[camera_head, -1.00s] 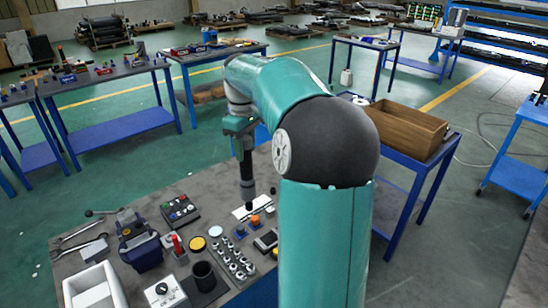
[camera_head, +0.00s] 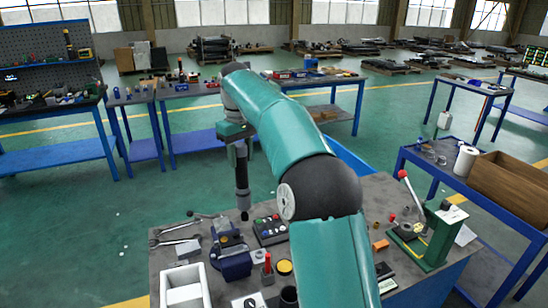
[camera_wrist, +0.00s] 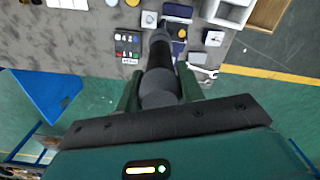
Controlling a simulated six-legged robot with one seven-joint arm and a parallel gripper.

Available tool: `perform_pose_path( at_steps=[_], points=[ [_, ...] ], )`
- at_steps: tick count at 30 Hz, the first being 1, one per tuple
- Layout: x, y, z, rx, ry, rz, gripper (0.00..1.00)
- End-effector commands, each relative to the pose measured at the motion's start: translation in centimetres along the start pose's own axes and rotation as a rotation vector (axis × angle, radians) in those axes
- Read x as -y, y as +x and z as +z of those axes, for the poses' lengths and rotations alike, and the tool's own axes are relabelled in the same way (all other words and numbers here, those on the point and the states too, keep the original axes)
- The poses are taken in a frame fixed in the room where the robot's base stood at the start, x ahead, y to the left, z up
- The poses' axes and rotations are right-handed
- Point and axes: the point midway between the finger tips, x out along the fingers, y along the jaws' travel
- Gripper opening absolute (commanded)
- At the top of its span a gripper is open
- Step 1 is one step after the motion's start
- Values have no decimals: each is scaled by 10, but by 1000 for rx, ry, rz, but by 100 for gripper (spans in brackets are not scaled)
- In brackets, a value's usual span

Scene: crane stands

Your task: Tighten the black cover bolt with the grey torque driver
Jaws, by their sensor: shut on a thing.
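My gripper (camera_head: 237,133) is shut on the grey torque driver (camera_head: 242,185), a dark upright shaft pointing down. In the wrist view the driver (camera_wrist: 160,72) sits between the two green fingers of my gripper (camera_wrist: 160,95). In the head view the driver's lower end appears near the far edge of the workbench (camera_head: 385,190), behind the blue vise (camera_head: 233,262) and left of the button box (camera_head: 268,231). I cannot make out the black cover bolt. My arm hides part of the bench.
Wrenches (camera_head: 178,237) and a white tray (camera_head: 184,285) lie at the bench's left. A green lever press (camera_head: 428,238) stands at its right. A blue table with a brown box (camera_head: 512,182) is beyond. Green floor lies open behind the bench.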

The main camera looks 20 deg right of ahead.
Motion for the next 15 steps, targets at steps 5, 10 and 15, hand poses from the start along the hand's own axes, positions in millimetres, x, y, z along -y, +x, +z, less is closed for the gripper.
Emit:
perform_pose_path(
  at_steps=[5,10,15],
  points=[
    [24,-5,-15,-3,-9,3,0],
    [32,-5,-20,-2,-11,2,0],
    [32,-6,-19,-3,-11,2,0]
  ],
)
